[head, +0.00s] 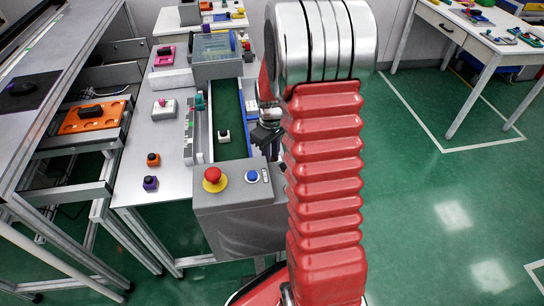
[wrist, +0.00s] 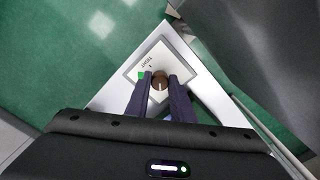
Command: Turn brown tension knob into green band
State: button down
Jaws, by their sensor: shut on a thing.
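The brown tension knob (wrist: 159,81) sits on a pale square plate (wrist: 168,56) marked with the word "TIGHT" in the wrist view. A light pointer line shows on the knob's top. A green band (wrist: 141,75) shows at the plate's left side, beside the left finger. My gripper (wrist: 160,84) is shut on the knob, one dark finger on each side. In the head view my gripper (head: 265,135) is at the right side of the conveyor, partly behind my red arm. The knob is hidden there.
The conveyor (head: 229,110) has a green belt with a small white part with a dark top (head: 224,136) on it. A grey control box (head: 240,205) with a red emergency button (head: 213,176) and a blue button (head: 252,176) stands at its near end. Open floor lies to the right.

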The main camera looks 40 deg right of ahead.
jog(key=shift+m, duration=0.4)
jog(key=m, duration=1)
jog(key=shift+m, duration=2.4)
jog(key=c, duration=1.5)
grip_release()
jog(key=shift+c, duration=0.2)
jog(key=shift+r, duration=0.1)
